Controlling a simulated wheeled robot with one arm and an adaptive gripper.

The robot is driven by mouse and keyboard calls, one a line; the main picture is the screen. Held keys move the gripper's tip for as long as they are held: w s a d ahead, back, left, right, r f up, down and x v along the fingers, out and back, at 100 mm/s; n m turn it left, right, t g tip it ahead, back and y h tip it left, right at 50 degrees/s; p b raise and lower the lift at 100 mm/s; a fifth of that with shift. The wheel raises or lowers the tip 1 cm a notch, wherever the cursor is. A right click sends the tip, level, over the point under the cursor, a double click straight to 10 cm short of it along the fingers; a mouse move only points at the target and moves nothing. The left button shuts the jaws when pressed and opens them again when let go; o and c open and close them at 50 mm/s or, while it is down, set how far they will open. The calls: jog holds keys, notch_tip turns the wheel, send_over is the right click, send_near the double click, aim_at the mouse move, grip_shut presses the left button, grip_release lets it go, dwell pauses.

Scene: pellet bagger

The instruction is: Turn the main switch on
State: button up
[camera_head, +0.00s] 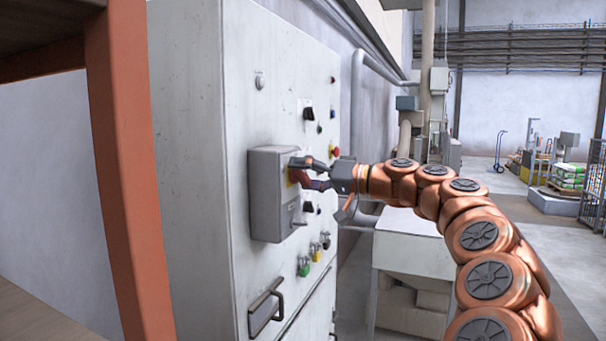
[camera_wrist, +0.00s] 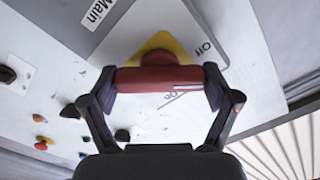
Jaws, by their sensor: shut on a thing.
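The main switch is a red handle (camera_wrist: 150,80) on a yellow plate (camera_wrist: 160,42), on a grey switch box (camera_head: 268,200) fixed to the front of a white cabinet. In the wrist view a "Main" label (camera_wrist: 98,12) sits on the box, and "Off" and "On" are printed beside the handle. A white line on the handle's right end lies close to the "On" lettering. My gripper (camera_head: 306,172) is at the box front, shut on the handle, with one finger at each end in the wrist view (camera_wrist: 160,82). In the head view the fingers partly hide the handle.
Several knobs and coloured buttons (camera_head: 318,250) sit around the box on the cabinet (camera_head: 190,130). A black pull handle (camera_head: 266,312) is below. An orange post (camera_head: 125,170) stands at the left. A pale machine (camera_head: 410,240) stands behind my arm.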

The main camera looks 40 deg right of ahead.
jog(key=m+p, duration=0.1)
jog(key=m, duration=0.3)
jog(key=shift+m+p, duration=0.3)
jog(key=shift+p, duration=0.1)
jog(key=m+p, duration=0.2)
jog(key=m, duration=0.3)
jog(key=shift+f+p, duration=0.1)
jog(key=shift+p, duration=0.25)
jog(key=shift+m, duration=0.3)
jog(key=o, duration=0.9)
jog(key=v, duration=1.2)
jog(key=shift+d, duration=0.1)
